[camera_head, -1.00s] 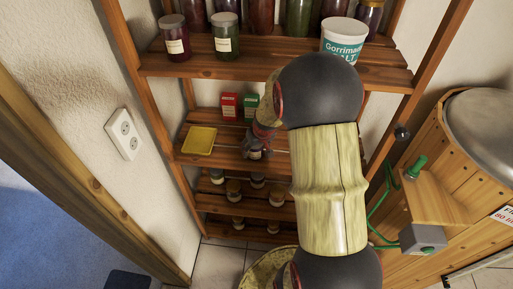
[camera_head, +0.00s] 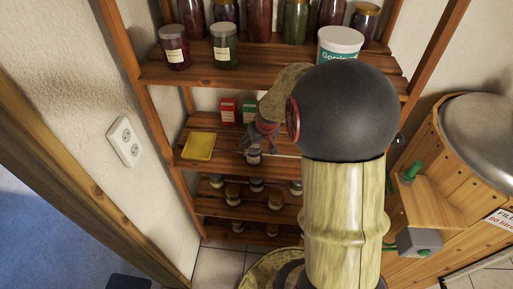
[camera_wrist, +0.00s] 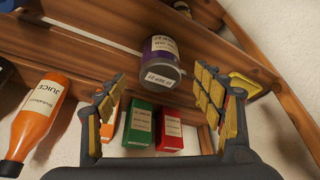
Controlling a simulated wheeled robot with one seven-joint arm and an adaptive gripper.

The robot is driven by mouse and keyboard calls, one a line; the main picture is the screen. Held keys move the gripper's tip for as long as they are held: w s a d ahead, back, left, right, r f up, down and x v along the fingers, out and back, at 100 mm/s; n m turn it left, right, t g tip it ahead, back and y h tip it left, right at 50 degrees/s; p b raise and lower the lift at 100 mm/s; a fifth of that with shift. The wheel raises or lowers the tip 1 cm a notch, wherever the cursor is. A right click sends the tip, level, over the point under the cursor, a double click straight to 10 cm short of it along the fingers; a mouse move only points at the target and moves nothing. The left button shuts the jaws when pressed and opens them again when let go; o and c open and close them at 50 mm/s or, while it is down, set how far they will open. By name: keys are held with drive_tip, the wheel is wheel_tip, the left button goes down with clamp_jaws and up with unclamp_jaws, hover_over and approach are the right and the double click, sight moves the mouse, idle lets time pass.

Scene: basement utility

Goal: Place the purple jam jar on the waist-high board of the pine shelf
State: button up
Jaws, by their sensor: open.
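The purple jam jar (camera_wrist: 160,58), with a pale label and a grey lid, stands on the waist-high board (camera_wrist: 110,45) of the pine shelf. It looks upright, since the wrist view is upside down. In the head view the jar (camera_head: 254,156) shows small, just below my gripper (camera_head: 262,135), near the board's front. My gripper (camera_wrist: 158,92) is open and empty. Its fingers are spread to either side, and the jar is beyond the tips, apart from them. My arm hides the right part of this board in the head view.
A yellow tray (camera_head: 199,146) lies left of the jar. A red box (camera_head: 228,109) and a green box (camera_head: 249,111) stand behind it. An orange juice bottle (camera_wrist: 35,118) is on the side away from the tray. Jars and a white tub (camera_head: 340,43) fill the board above.

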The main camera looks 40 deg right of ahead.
drive_tip(key=s+a+r+n, duration=0.2)
drive_tip(key=s+a+r, duration=0.2)
drive_tip(key=a+r, duration=1.2)
drive_tip(key=s+a+r+n, duration=0.1)
drive_tip(key=s+a+r, duration=0.1)
drive_tip(key=s+a, duration=0.3)
drive_tip(key=s+a+r+n+t+y, duration=0.1)
drive_tip(key=s+a+r, duration=0.1)
drive_tip(key=s+a, duration=0.4)
drive_tip(key=shift+s+a+r+y, duration=0.25)
drive_tip(key=shift+s+a+y, duration=0.05)
drive_tip(key=shift+s, duration=0.45)
